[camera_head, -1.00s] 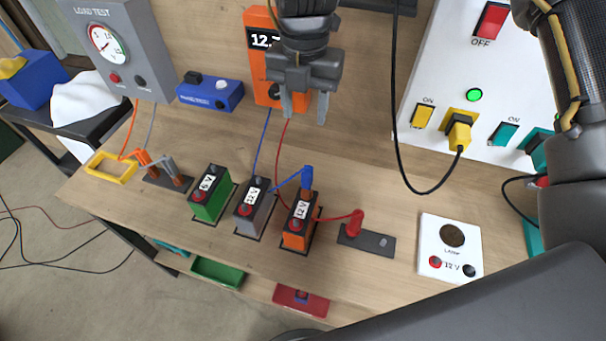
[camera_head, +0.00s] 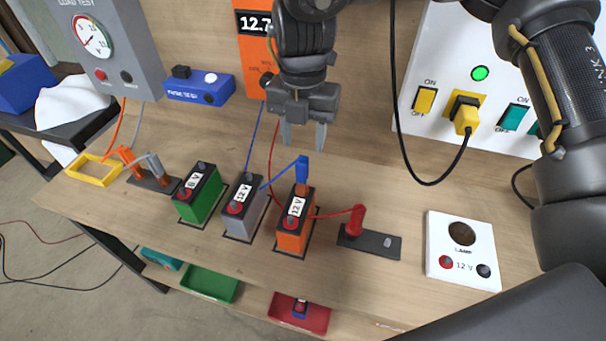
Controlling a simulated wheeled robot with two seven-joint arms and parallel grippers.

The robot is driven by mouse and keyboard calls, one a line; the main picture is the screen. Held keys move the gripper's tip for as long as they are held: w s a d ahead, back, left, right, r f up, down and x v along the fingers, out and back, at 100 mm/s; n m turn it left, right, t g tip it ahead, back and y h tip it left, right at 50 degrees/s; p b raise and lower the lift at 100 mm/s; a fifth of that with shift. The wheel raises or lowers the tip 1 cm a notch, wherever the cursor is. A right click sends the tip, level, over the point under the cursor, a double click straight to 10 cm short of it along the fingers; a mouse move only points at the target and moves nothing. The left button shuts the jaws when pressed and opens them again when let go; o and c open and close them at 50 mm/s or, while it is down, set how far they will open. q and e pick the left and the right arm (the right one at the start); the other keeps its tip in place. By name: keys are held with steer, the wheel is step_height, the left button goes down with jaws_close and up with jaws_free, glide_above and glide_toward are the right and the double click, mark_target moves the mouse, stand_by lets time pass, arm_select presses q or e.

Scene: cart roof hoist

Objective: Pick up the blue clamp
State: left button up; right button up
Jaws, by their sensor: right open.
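The blue clamp (camera_head: 302,169) stands upright on the rear terminal of the orange 12 V battery (camera_head: 291,236). A blue wire runs from it to the left, across the grey battery and up to the orange meter. My right gripper (camera_head: 303,142) points down just above and behind the blue clamp in the picture. Its two fingers are apart with nothing between them. The clamp is not between the fingers. My left gripper is not in view.
A red clamp (camera_head: 357,220) stands on a dark holder (camera_head: 368,242) to the right. Grey (camera_head: 245,208) and green (camera_head: 199,194) batteries stand left. A black cable (camera_head: 394,110) hangs right of my gripper. The white lamp panel (camera_head: 462,250) lies at the right.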

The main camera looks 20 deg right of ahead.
mark_target(302, 160)
step_height(302, 160, down, 4)
steer(key=shift+r, duration=0.2)
steer(key=shift+f+p, duration=0.2)
steer(key=shift+p, duration=0.25)
step_height(302, 160, down, 4)
steer(key=shift+w+r+p, duration=0.15)
steer(key=shift+r+p, duration=0.05)
steer(key=shift+p, duration=0.55)
steer(key=shift+f, duration=0.6)
jaws_close()
